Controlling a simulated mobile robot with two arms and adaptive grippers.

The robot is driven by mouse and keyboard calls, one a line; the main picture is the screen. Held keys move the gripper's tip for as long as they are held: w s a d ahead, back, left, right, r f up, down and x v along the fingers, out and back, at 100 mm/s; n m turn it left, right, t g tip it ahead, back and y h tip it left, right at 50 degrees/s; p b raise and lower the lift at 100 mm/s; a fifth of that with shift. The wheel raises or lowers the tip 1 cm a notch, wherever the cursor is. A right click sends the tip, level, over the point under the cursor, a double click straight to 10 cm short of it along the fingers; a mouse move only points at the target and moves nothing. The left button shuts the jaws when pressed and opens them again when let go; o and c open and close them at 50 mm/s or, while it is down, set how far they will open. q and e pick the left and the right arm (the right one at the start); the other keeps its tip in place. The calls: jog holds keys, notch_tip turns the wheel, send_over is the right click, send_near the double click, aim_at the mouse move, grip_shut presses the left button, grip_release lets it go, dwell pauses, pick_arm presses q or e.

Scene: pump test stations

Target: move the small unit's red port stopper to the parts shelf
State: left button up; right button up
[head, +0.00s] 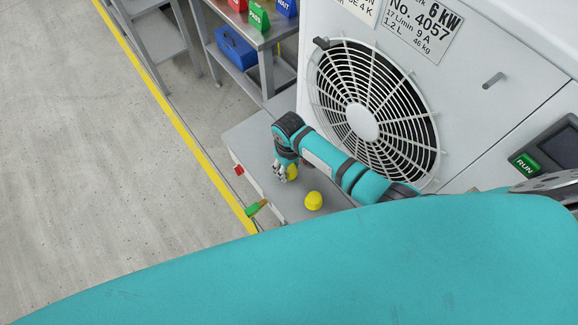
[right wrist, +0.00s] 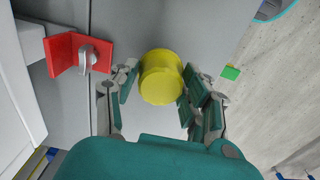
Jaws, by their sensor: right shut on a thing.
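My right gripper (head: 283,173) is low beside the big grey unit, over a grey ledge (head: 245,136). In the right wrist view its fingers (right wrist: 157,92) are shut on a yellow cap (right wrist: 161,80), one finger on each side. A second yellow cap (head: 313,201) stands on the ledge nearby, apart from the gripper. A red angled piece with a metal knob (right wrist: 63,53) shows left of the fingers. My left gripper is not in view.
A metal table (head: 262,37) with red, green and blue tags stands at the back; a blue box (head: 236,48) is on its lower shelf. The unit's fan grille (head: 345,80) is close behind my arm. A green piece (head: 252,210) sits at the ledge's edge. Floor at left is clear.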

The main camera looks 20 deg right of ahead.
jog(key=shift+f, duration=0.3)
jog(key=o, duration=1.4)
jog(key=shift+c, duration=0.2)
notch_tip(320, 180, up, 12)
jog(key=shift+s, duration=0.1)
